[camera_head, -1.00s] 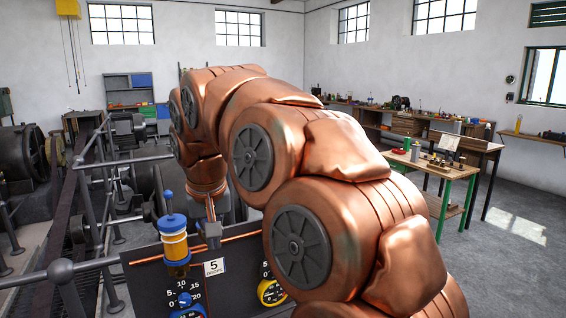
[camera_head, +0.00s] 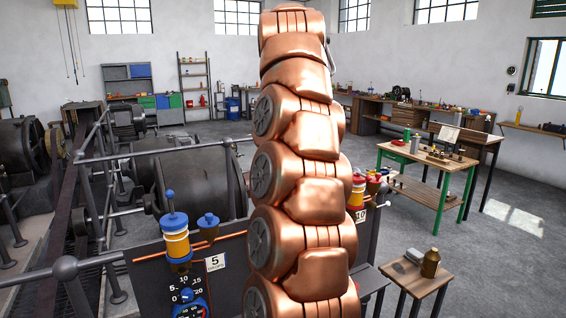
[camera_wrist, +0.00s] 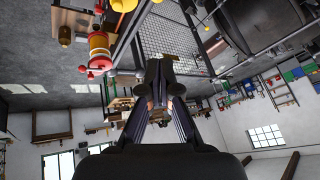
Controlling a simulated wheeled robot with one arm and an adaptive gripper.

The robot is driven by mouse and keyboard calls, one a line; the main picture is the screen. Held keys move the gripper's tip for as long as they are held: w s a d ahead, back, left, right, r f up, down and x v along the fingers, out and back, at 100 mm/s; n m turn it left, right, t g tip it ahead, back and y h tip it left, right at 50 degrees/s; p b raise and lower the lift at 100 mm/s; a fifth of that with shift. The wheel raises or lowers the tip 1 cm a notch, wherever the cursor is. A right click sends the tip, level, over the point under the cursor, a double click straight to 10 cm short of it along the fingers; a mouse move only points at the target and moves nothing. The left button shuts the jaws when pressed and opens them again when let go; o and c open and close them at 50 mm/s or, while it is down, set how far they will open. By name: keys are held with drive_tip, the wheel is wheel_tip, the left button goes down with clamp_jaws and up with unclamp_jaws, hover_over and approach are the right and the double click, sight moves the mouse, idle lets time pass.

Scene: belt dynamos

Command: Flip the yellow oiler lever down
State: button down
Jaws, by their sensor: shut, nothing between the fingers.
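A yellow-banded oiler with a blue cap (camera_head: 175,240) stands upright on the dark panel marked 5 (camera_head: 140,272) in the head view. A second oiler with a red cap (camera_head: 356,193) shows partly behind my arm, by a panel marked 10. In the wrist view, a red-and-yellow oiler (camera_wrist: 100,46) is at the upper left, with a yellow part (camera_wrist: 124,4) cut by the top edge. I cannot make out a yellow lever or its position. My gripper (camera_wrist: 158,72) is shut and empty, apart from the oilers. It is not visible in the head view.
A wooden stool (camera_head: 416,280) with a brown bottle (camera_head: 430,263) stands at the lower right. A green-legged table (camera_head: 428,158) is farther back. Grey rails (camera_head: 150,152) and large dark machines (camera_head: 192,185) fill the left. Open floor lies at the right.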

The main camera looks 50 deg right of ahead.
drive_tip(key=shift+d+f, duration=0.1)
drive_tip(key=shift+d, duration=0.05)
idle(0.3)
drive_tip(key=shift+w+d+f+p, duration=0.2)
drive_tip(key=shift+w+f+p, duration=0.35)
drive_tip(key=shift+f, duration=0.85)
drive_tip(key=shift+w+d+f+p, duration=0.25)
drive_tip(key=shift+f+p, duration=0.55)
drive_tip(key=shift+f, duration=0.65)
drive_tip(key=shift+w+d+f+p, duration=0.15)
drive_tip(key=shift+w+f+p, duration=0.4)
drive_tip(key=shift+f, duration=0.85)
drive_tip(key=shift+s+a+f+p, duration=0.2)
drive_tip(key=shift+a+p, duration=0.1)
drive_tip(key=shift+a, duration=0.25)
drive_tip(key=shift+s+f+b, duration=0.1)
drive_tip(key=shift+f+b, duration=0.1)
drive_tip(key=shift+b, duration=0.7)
drive_tip(key=shift+b, duration=0.35)
drive_tip(key=shift+r, duration=0.15)
drive_tip(key=shift+s+b, duration=0.1)
drive_tip(key=shift+b, duration=0.25)
drive_tip(key=shift+s+a+t+b, duration=0.1)
drive_tip(key=shift+t+b, duration=0.3)
drive_tip(key=shift+b, duration=0.6)
